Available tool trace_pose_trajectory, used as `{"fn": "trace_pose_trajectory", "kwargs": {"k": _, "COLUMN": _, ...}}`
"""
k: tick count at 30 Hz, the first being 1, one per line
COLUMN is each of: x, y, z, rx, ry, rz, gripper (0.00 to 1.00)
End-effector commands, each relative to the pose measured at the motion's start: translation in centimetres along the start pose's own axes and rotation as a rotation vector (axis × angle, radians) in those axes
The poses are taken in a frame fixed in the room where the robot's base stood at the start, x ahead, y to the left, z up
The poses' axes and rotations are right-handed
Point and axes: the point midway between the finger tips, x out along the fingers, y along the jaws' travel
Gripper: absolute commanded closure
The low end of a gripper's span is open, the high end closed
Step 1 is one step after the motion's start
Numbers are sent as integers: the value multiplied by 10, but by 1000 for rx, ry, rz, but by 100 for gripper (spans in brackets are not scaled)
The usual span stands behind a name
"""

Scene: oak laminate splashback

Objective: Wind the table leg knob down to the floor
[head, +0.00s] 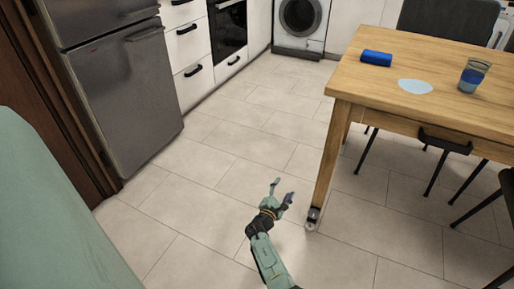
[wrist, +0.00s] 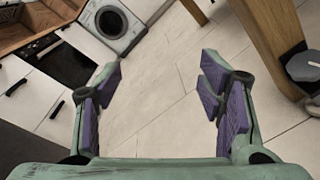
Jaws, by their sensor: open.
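The wooden table (head: 430,118) stands at the right of the head view. At the foot of its near leg (head: 328,165) is a dark fitting with a small pale knob (head: 311,226) close to the floor. In the wrist view a grey faceted knob (wrist: 304,66) shows at the right edge beside the leg (wrist: 268,38), partly cut off. My gripper (head: 283,188) is open and empty, to the left of the leg and apart from it. In the wrist view its purple-padded fingers (wrist: 160,98) are spread with only floor between them.
A blue rolled cloth (head: 376,58), a pale blue disc (head: 415,87) and a glass (head: 473,76) are on the tabletop. Dark chairs (head: 448,28) stand around the table. A fridge (head: 128,95) is at the left. The tiled floor (head: 215,150) between is clear.

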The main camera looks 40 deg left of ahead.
Motion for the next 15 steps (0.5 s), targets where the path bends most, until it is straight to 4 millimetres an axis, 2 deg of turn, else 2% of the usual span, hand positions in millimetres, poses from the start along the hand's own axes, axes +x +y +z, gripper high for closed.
{"fn": "trace_pose_trajectory", "kwargs": {"k": 1, "x": 1, "y": 13, "z": 2, "rx": 33, "ry": 6, "rz": 4, "gripper": 38}}
{"fn": "trace_pose_trajectory", "kwargs": {"k": 15, "x": 3, "y": 106, "z": 13, "rx": 321, "ry": 80, "rz": 33, "gripper": 38}}
